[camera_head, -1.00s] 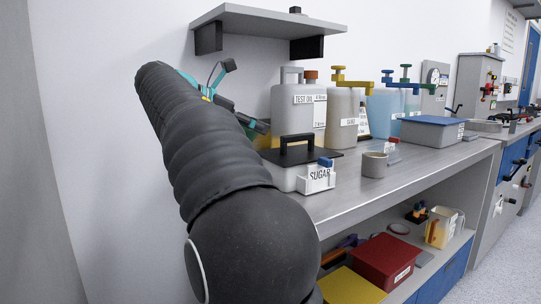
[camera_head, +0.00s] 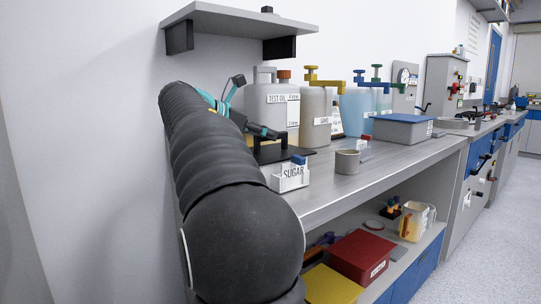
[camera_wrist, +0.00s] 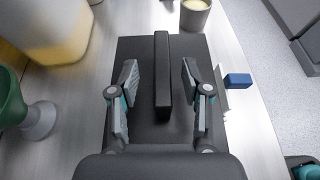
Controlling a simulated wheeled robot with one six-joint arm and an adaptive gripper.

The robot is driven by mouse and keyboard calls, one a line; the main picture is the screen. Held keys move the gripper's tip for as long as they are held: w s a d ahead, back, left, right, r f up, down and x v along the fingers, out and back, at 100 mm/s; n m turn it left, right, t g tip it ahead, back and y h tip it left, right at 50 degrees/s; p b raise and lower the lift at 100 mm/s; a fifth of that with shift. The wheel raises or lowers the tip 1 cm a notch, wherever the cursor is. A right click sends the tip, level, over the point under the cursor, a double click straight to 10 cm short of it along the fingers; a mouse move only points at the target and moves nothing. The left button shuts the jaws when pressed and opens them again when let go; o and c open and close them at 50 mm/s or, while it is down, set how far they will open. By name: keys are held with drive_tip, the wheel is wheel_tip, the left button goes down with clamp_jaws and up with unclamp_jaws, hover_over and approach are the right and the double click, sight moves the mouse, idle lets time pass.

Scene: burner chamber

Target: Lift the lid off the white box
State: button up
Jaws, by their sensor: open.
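The white box (camera_head: 268,168) stands on the bench behind a white holder labelled SUGAR (camera_head: 291,179); my arm hides part of it. Its flat black lid (camera_head: 299,153) sits on top, with a raised black bar handle. In the wrist view the lid (camera_wrist: 143,120) lies below my gripper and the handle (camera_wrist: 162,75) runs lengthwise. My gripper (camera_wrist: 159,70) is open, with one finger on each side of the handle and a gap on both sides. In the head view my gripper (camera_head: 266,132) is at the handle.
A grey cup (camera_head: 347,162) and a grey box with a blue lid (camera_head: 403,127) stand to the right. A test oil jug (camera_head: 279,108) is behind. A wall shelf (camera_head: 237,20) hangs above. A green funnel (camera_wrist: 12,105) is at left in the wrist view.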

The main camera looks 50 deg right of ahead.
sight(271, 146)
drive_tip(key=x, duration=0.3)
drive_tip(key=shift+s+d+f, duration=0.1)
drive_tip(key=shift+s, duration=0.05)
clamp_jaws()
